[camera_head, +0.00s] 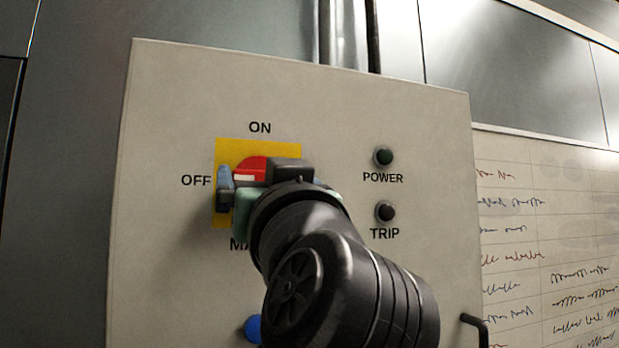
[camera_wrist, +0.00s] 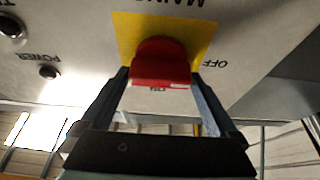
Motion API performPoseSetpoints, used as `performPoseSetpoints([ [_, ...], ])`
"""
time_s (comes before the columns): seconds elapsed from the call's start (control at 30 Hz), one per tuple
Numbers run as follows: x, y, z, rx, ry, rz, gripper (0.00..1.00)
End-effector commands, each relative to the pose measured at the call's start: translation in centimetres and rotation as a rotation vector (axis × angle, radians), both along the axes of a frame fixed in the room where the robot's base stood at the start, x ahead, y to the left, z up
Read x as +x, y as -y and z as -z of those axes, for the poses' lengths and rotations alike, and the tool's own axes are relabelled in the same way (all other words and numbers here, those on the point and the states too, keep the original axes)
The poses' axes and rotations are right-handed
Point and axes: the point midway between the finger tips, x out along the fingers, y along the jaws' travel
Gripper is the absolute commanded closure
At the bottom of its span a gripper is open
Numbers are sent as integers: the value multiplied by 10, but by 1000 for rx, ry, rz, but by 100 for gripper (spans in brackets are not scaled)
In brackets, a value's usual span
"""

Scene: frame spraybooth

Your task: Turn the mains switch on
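The mains switch is a red rotary knob (camera_head: 252,164) on a yellow plate (camera_head: 230,149), on a pale grey cabinet front. ON is printed above it and OFF to its left. Its white mark is at the left, towards OFF. My gripper (camera_head: 272,184) is in front of the knob and hides its right and lower parts. In the wrist view, which is upside down, the red knob (camera_wrist: 160,62) lies between the two spread fingers of my gripper (camera_wrist: 160,73). The fingers are close to its two sides; I cannot tell whether they touch it.
Dark POWER (camera_head: 383,157) and TRIP (camera_head: 386,211) lamps sit right of the knob. A blue round part (camera_head: 253,329) shows below, partly behind my arm. A dark handle (camera_head: 476,328) sticks out at the cabinet's lower right. A whiteboard (camera_head: 550,230) with writing is further right.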

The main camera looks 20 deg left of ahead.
Motion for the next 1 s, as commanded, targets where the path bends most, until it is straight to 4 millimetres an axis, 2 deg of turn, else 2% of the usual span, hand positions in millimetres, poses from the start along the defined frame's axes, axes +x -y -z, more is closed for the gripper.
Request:
performPoseSetpoints([
  [0.03,0,0,0,0,0,0,16],
  [0.07,0,0,0,0,0,0,22],
  [0.3,0,0,0,-1,-1,0,65],
  [0.67,0,-1,1,46,-34,0,66],
  [1.0,0,-1,0,253,-172,2,66],
])
